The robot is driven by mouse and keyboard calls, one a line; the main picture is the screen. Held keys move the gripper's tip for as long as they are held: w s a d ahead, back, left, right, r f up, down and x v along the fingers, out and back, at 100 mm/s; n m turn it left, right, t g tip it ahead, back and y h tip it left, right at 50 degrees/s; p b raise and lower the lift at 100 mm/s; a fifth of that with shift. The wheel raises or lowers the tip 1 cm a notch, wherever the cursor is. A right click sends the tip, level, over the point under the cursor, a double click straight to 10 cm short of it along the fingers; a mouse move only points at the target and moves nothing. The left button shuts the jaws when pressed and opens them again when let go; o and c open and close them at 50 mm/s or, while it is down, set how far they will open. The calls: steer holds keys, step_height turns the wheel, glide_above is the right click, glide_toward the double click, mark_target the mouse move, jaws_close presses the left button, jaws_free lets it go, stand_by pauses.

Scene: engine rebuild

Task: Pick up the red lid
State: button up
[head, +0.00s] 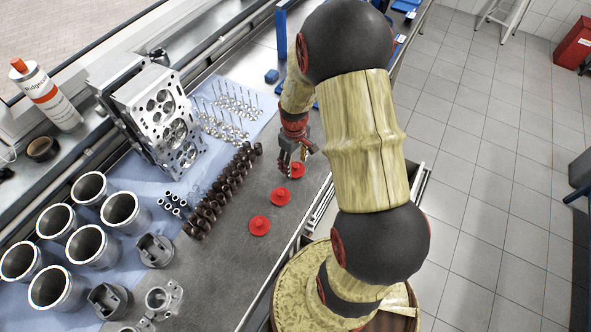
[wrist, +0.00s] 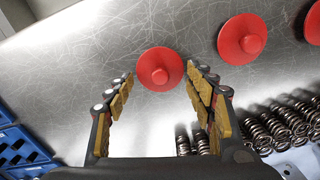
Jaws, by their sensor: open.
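Three round red lids with raised centre knobs lie in a row on the grey bench top. In the head view the far lid (head: 296,170) is by my gripper (head: 291,160), the middle lid (head: 280,197) is nearer, and the near lid (head: 260,225) is nearest. In the wrist view one lid (wrist: 160,69) sits between and just beyond the fingertips of my open gripper (wrist: 161,75). A second lid (wrist: 242,39) is to its right, and a third (wrist: 314,28) is cut by the right edge. My gripper holds nothing.
Valves (head: 228,110) and a cylinder head (head: 160,120) stand farther left on blue cloth. Several springs (wrist: 275,125) lie at lower right in the wrist view, and blue bins (wrist: 20,150) at lower left.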

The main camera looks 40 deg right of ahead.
steer(key=shift+f, duration=0.75)
steer(key=shift+c, duration=0.5)
steer(key=c, duration=0.4)
steer(key=shift+r, duration=0.2)
